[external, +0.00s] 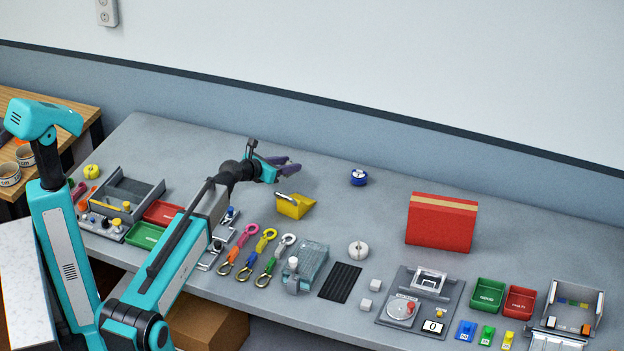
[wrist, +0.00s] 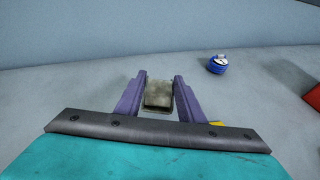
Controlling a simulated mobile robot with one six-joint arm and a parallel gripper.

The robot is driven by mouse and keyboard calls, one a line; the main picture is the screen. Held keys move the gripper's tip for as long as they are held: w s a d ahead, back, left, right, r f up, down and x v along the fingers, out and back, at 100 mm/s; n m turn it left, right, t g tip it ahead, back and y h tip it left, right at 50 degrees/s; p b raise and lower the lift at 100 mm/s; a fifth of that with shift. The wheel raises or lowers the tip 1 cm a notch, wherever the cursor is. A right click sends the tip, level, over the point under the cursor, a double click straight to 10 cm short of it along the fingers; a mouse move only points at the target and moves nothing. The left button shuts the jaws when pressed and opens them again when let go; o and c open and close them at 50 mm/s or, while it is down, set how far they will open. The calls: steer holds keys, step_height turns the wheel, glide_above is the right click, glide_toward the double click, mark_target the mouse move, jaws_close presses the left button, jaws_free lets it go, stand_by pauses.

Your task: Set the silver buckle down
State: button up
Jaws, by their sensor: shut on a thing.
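The silver buckle (wrist: 159,97) sits between the two purple fingers of my gripper (wrist: 160,78) in the wrist view, a dull metal block with a fingertip on each side. In the external view my gripper (external: 286,166) is at the back of the grey bench, left of its middle, pointing right. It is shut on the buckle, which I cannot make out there. The gripper appears above the bench; the gap between buckle and surface cannot be told.
A yellow holder (external: 294,207) is just below my gripper in the picture. A blue roll (external: 359,178) lies to the right, also in the wrist view (wrist: 217,65). A red box (external: 441,226) stands farther right. The back of the bench around the gripper is mostly bare.

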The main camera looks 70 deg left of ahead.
steer(key=shift+w+a+f+p, duration=0.2)
steer(key=shift+w+a, duration=1)
steer(key=shift+w, duration=0.25)
steer(key=shift+w+a+f+p, duration=0.15)
steer(key=shift+w+a+p, duration=0.05)
steer(key=shift+w+a, duration=1.15)
steer(key=shift+w+d, duration=0.1)
steer(key=shift+d, duration=0.05)
steer(key=shift+w+a, duration=0.3)
steer(key=shift+w, duration=0.05)
steer(key=shift+f, duration=1.8)
steer(key=shift+f, duration=0.15)
steer(key=o, duration=1.1)
steer(key=shift+s+d+r, duration=0.1)
steer(key=shift+r, duration=0.1)
steer(key=shift+b+v, duration=0.35)
steer(key=shift+v, duration=5.55)
